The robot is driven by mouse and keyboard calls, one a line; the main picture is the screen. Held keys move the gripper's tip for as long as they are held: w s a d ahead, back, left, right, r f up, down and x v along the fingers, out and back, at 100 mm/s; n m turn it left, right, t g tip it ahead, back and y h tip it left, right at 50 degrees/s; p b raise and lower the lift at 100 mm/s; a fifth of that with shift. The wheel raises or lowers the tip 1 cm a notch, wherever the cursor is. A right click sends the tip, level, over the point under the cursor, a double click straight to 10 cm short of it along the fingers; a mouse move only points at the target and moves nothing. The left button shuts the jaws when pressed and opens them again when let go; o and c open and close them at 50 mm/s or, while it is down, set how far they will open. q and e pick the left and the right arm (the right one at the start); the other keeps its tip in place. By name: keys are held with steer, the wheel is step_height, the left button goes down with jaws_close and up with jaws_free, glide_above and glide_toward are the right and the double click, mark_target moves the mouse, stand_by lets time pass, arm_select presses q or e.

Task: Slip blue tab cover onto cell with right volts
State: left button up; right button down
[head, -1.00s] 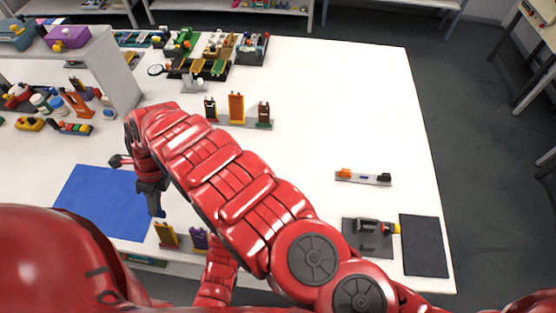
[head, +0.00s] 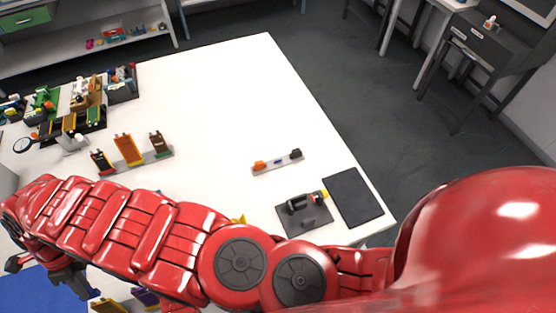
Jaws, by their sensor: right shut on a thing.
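My right gripper (head: 72,284) is at the lower left, beside the blue mat (head: 38,290). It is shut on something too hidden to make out. A grey strip (head: 264,168) at the middle right carries an orange cover (head: 260,165) and a black cover (head: 296,153), with a small blue patch between them. Three cells stand in a rack: a dark one (head: 101,162), an orange one (head: 128,149) and a brown one (head: 160,143). A yellow cell (head: 106,305) and a purple cell (head: 146,297) are partly cut off at the bottom. My left gripper is out of view.
A grey stand with a black tool (head: 304,205) and a dark pad (head: 353,197) lie near the right table edge. Trays (head: 85,115) and a magnifier (head: 24,145) crowd the far left. The table (head: 220,105) is clear in the middle.

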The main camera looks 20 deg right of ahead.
steer(key=shift+s+f, duration=0.2)
steer(key=shift+f, duration=0.5)
steer(key=shift+b+x, duration=0.7)
steer(key=shift+x, duration=0.2)
steer(key=shift+d, duration=0.1)
steer(key=c, duration=0.6)
jaws_free()
steer(key=shift+c, duration=0.2)
steer(key=shift+r, duration=0.1)
steer(key=shift+s+a+r+p+v, duration=0.1)
steer(key=shift+s+a+p+v, duration=0.15)
steer(key=shift+v, duration=1.3)
steer(key=shift+s+a+r+p+v, duration=0.15)
steer(key=shift+a+v, duration=0.2)
steer(key=shift+v, duration=1.2)
steer(key=shift+s+a+r+p+v, duration=0.1)
steer(key=shift+s+a+v, duration=0.2)
steer(key=shift+v, duration=1.25)
steer(key=shift+d, duration=0.1)
